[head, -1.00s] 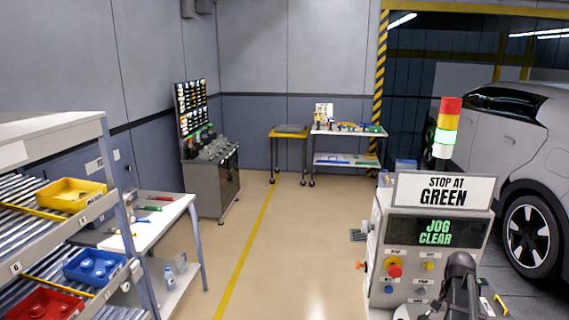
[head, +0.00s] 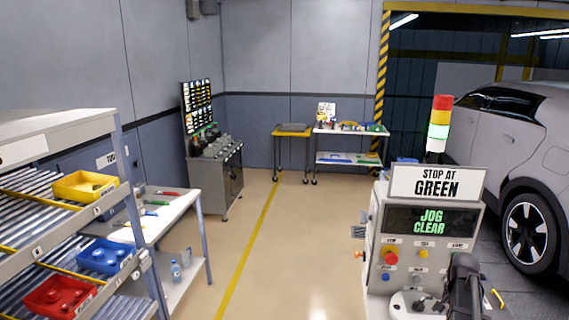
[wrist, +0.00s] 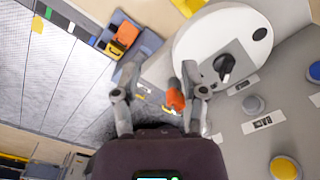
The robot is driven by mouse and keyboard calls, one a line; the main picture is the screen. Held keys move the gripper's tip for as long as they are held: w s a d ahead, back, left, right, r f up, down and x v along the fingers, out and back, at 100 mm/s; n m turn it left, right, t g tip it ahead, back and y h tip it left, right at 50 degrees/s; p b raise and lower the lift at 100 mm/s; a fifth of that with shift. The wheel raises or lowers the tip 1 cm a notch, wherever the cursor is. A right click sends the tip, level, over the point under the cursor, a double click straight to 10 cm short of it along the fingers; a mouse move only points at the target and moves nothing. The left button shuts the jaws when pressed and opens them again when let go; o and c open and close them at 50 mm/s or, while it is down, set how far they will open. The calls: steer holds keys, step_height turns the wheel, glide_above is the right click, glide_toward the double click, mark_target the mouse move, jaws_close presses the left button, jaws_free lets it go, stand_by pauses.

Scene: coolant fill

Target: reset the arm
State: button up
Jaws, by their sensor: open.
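A white round plate with a black knob (wrist: 225,65) lies just right of the fingers. In the head view my dark arm (head: 465,285) stands in front of the control console (head: 425,225), whose screen reads "JOG CLEAR"; the gripper's fingers are hidden there.
A "STOP AT GREEN" sign (head: 437,183) and a stack light (head: 438,125) lit green top the console. A grey car (head: 505,150) stands at right. A bin rack (head: 60,130) and white bench (head: 165,222) are at left. The middle floor (head: 290,240) is clear.

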steer(key=s+a+f+n+b, duration=0.2)
steer(key=a+f+n+b, duration=0.1)
steer(key=a, duration=0.8)
steer(key=s+a+f+n+b, duration=0.3)
steer(key=a+n, duration=0.1)
steer(key=a, duration=0.6)
steer(key=s+a+f+n+b, duration=0.3)
steer(key=a+f, duration=0.1)
steer(key=a, duration=0.7)
steer(key=shift+s+a+n+b, duration=0.2)
steer(key=shift+a+n+b, duration=0.15)
steer(key=shift+n+b, duration=0.05)
